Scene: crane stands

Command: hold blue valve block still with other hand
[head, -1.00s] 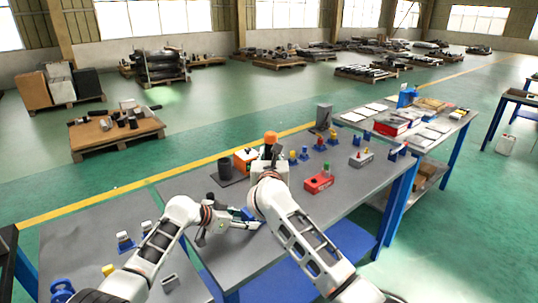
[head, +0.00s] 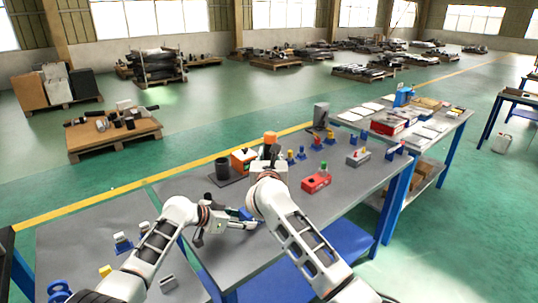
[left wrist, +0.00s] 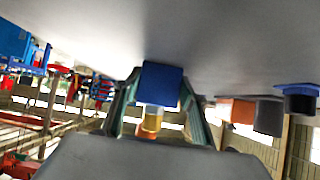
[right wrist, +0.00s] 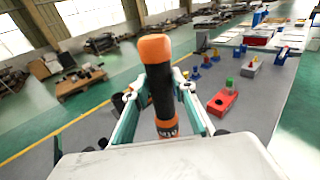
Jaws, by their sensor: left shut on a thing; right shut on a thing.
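The blue valve block (head: 246,213) is at the front of the grey bench. My left gripper (head: 238,222) is shut on it. In the left wrist view the blue block (left wrist: 160,83) sits between the two fingers, against the grey bench surface, with a brass-coloured part (left wrist: 152,122) showing next to it. My right gripper (right wrist: 158,105) is shut on an upright black and orange tool (right wrist: 161,88). In the head view the tool's orange cap (head: 270,138) shows above my right wrist; its lower end is hidden there.
A black cup (head: 222,168) and an orange box (head: 242,159) stand behind my grippers. A red block with a green knob (head: 317,182) and a grey block (head: 358,157) are to the right. Small blue-based parts line the back. The bench (head: 265,255) is bare near its front edge.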

